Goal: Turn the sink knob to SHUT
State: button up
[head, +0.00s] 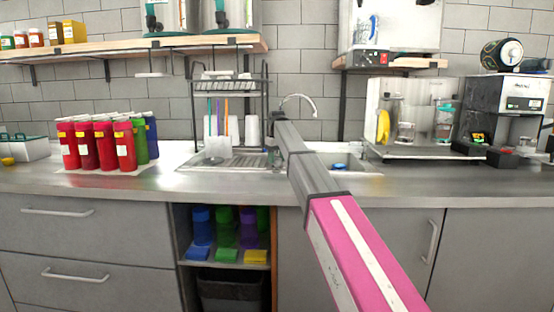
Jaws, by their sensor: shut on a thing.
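The sink (352,160) is set into the steel counter, and its basin shows to the right of my arm. The curved faucet spout (300,97) rises behind the sink, beside the far end of my arm. My arm reaches from the lower right over the counter to the faucet area. I cannot make out the sink knob, and the faucet's base is hidden behind my arm. My gripper is hidden too, beyond the far end of the arm, so I cannot see its fingers or what they touch.
A black dish rack (230,88) with a drainboard (232,165) stands left of my arm. Several red, green and blue bottles (96,143) stand farther left. A coffee machine (505,105) and a steel-sided machine (410,110) stand right. Shelves (140,42) hang above. The counter front (190,186) is clear.

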aim_at(277, 158)
jog(key=n, duration=0.4)
jog(key=shift+n, duration=0.4)
dwell(0.4)
jog(key=o, duration=0.9)
jog(key=shift+o, duration=0.2)
jog(key=shift+r, duration=0.15)
notch_tip(277, 158, up, 11)
jog(key=shift+f, duration=0.2)
